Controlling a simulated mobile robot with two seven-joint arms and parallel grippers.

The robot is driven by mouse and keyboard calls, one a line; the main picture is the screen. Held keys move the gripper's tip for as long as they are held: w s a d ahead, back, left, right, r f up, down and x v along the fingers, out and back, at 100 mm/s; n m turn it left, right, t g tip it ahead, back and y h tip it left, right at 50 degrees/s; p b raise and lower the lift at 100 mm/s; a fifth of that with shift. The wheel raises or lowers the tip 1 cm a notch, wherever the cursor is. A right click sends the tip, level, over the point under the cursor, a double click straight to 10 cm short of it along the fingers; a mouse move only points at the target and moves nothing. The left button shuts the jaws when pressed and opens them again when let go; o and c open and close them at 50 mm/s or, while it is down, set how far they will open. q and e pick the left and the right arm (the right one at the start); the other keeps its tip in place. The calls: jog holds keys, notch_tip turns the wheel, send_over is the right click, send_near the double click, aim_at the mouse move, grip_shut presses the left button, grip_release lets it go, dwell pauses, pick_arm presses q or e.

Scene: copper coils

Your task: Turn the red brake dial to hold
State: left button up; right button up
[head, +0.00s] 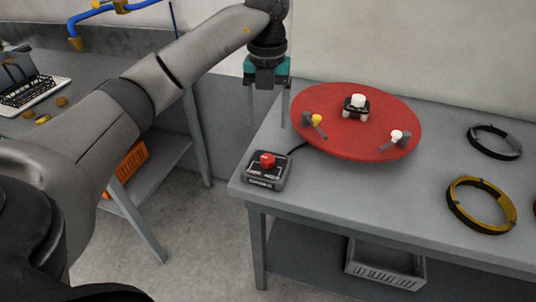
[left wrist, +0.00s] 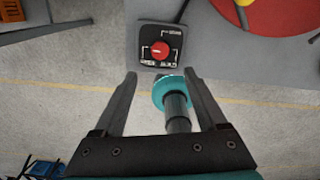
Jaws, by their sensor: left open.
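The red brake dial (head: 267,160) sits on a small dark control box (head: 284,182) at the near left corner of the table. In the left wrist view the red dial (left wrist: 159,50) is on the black face of the box (left wrist: 146,29), with white marks and labels around it that are too small to read surely. My left gripper (head: 267,122) is open, fingers pointing down, above and behind the box in the head view. In the left wrist view the open fingers (left wrist: 160,75) lie just below the box, apart from the dial, with nothing gripped. My right gripper is not in view.
A red round turntable (head: 345,145) with a white-topped centre and two pegs stands right of the box. A dark ring (head: 493,153) and a yellow coil (head: 455,205) lie farther right on the grey table (head: 330,200). A grey crate (head: 385,273) sits below.

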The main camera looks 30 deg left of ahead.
aim_at(267, 158)
pick_arm(q)
notch_tip(267, 158, down, 10)
jog(key=shift+f+b, duration=0.2)
jog(key=shift+b, duration=0.65)
jog(key=shift+f, duration=0.65)
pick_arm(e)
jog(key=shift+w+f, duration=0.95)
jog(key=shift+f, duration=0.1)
pick_arm(q)
grip_shut()
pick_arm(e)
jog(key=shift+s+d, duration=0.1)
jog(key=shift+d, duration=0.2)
